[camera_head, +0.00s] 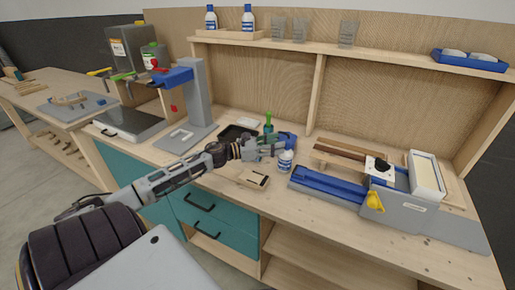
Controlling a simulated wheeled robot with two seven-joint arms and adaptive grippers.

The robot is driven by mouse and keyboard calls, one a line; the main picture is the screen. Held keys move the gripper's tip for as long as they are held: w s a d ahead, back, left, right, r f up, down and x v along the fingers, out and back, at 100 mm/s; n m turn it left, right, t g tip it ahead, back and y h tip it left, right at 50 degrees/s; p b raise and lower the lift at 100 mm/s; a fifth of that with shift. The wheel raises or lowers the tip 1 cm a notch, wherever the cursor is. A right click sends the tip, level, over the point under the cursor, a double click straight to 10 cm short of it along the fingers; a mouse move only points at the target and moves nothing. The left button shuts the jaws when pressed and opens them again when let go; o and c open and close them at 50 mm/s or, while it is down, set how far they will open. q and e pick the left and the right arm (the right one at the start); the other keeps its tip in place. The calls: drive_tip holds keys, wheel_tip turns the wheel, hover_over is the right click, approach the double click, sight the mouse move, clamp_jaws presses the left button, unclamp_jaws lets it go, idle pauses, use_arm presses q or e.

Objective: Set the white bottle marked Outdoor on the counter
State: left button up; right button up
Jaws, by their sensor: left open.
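A small white bottle (286,162) with a blue lower label stands upright on the wooden counter (335,220), near the middle of the picture. The label text is too small to read. My left gripper (282,145) reaches in from the left and is open, right at the bottle's upper part. Its fingers overlap the bottle's top in the picture; whether they touch it I cannot tell. Two similar white bottles with blue labels, one at the left (211,18) and one beside it (248,19), stand in a wooden tray on the upper shelf. My right gripper does not show.
A blue and grey machine (330,187) with a yellow knob lies right of the bottle. A small wooden block (253,179) lies left of it. A green-handled tool (268,122) stands behind the gripper. A drill press (197,95) stands at left. The front right counter is clear.

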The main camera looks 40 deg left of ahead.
use_arm(q)
drive_tip(key=v, duration=0.6)
drive_tip(key=shift+s, duration=0.35)
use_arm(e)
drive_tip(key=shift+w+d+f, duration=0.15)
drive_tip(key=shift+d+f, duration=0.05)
use_arm(q)
drive_tip(key=shift+a, duration=0.15)
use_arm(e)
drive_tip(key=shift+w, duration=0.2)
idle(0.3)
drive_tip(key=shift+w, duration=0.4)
